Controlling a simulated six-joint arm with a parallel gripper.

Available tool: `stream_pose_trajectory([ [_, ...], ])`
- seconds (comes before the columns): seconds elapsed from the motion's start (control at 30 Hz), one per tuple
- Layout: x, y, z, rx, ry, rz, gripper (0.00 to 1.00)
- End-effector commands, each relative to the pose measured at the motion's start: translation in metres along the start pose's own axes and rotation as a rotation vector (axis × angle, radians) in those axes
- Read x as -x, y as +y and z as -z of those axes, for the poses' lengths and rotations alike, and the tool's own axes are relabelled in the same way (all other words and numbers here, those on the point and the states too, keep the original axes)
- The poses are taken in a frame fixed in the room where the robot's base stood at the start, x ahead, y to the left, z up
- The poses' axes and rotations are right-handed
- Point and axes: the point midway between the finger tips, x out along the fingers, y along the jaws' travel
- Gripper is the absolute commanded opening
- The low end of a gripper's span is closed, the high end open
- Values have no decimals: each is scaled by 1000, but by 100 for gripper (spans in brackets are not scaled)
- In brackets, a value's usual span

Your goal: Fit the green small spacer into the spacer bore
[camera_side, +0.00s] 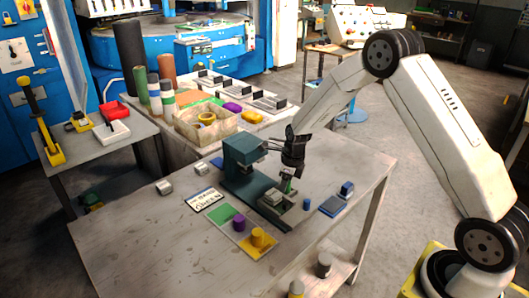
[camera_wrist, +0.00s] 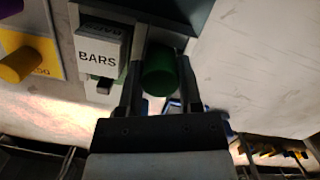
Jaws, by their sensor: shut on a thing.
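My gripper (camera_side: 289,172) is shut on the green small spacer (camera_side: 287,186), just above the base of the dark teal press (camera_side: 243,165). In the wrist view the spacer (camera_wrist: 160,72) is a dark green cylinder between my two fingers (camera_wrist: 160,85), seen from its end. A pale block marked BARS (camera_wrist: 100,52) is left of the fingers there; in the side view a pale block (camera_side: 272,196) sits on the press base, left of the spacer. I cannot make out the spacer bore in either view, nor whether the spacer touches anything below it.
A small blue cylinder (camera_side: 306,204) and a blue pad (camera_side: 333,206) lie right of the press. A label card (camera_side: 204,199) lies left. The left tabletop is mostly clear.

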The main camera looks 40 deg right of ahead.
Motion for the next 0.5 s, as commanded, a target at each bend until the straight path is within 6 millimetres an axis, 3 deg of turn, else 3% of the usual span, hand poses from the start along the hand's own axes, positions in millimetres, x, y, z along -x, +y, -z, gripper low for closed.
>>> stream_pose_trajectory([
  [0.17,-3,0,0,0,-1,1,0],
  [0.2,-3,0,0,0,0,0,55],
  [0.23,-3,0,0,0,0,0,60],
  [0.5,-3,0,0,0,0,0,60],
])
